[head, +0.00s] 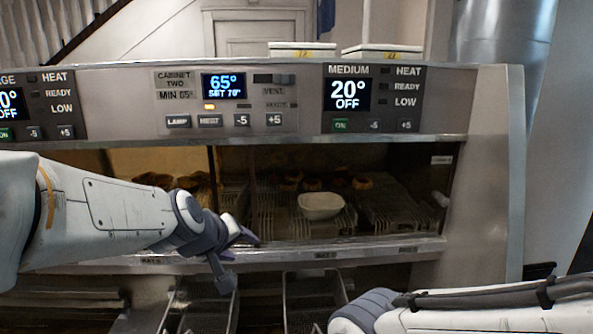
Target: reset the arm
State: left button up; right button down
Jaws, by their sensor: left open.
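My left gripper (236,257) is in front of the warming cabinet's front ledge, at the end of the white arm from the left. Its two dark fingers are spread apart, and I see nothing between them. My right arm (480,305) crosses the lower right corner, and its gripper is not visible.
The cabinet (480,160) has an open shelf with a white bowl (321,206) and several brown food pieces on racks. Its displays read 65° (223,85) and 20° OFF (347,94). Wire baskets (313,300) sit below. Two lidded containers (383,52) stand on top.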

pick_arm(q)
jog(key=s+a+f+m+g+y, duration=0.1)
jog(key=s+a+f+m+g, duration=0.25)
jog(key=s+f, duration=0.5)
jog(key=s+a+f+m+g+y, duration=0.1)
jog(key=s+a+f+m+g, duration=0.25)
jog(key=s+f, duration=0.45)
jog(key=s+d+f+m+g+b, duration=0.1)
jog(key=s+d+m+b, duration=0.2)
jog(key=s+d, duration=0.3)
jog(key=s+d+f+m+g+b, duration=0.1)
jog(key=s+d+f+m+b, duration=0.1)
jog(key=s+d+b, duration=0.3)
jog(key=s+d+m, duration=0.1)
jog(key=d, duration=0.1)
jog(key=shift+d+f+h, duration=0.25)
jog(key=shift+d+h, duration=0.05)
jog(key=shift+d, duration=0.1)
jog(key=shift+w, duration=0.1)
dwell(1.0)
